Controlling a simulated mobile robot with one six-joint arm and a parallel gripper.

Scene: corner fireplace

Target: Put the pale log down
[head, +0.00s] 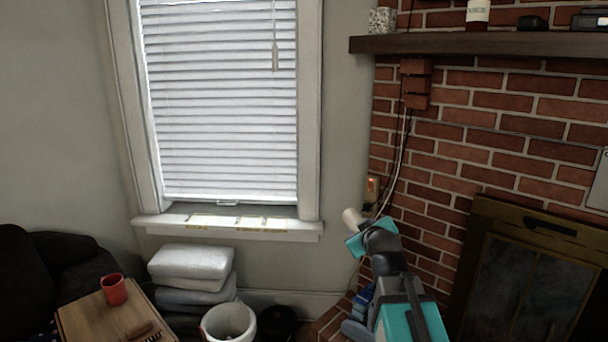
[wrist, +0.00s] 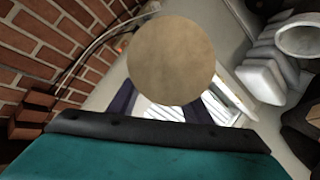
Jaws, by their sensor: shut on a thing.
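The pale log (head: 351,217) shows in the head view as a short light cylinder at the end of my arm, in front of the wall beside the brick chimney. In the wrist view its round tan end (wrist: 171,61) faces the camera and hides much of the scene behind it. My gripper (head: 357,240) is shut on the log and holds it in the air, clear of the floor and hearth. In the wrist view the dark fingers (wrist: 165,106) reach in on either side below the log's end. Their contact with it is partly hidden.
A white bucket (head: 229,322) stands on the floor near folded cushions (head: 190,274) under the window. A wooden table (head: 95,318) with a red mug (head: 114,289) is at lower left. The brick hearth (head: 330,322) and fireplace doors (head: 520,290) lie right. A mantel (head: 480,44) juts out above.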

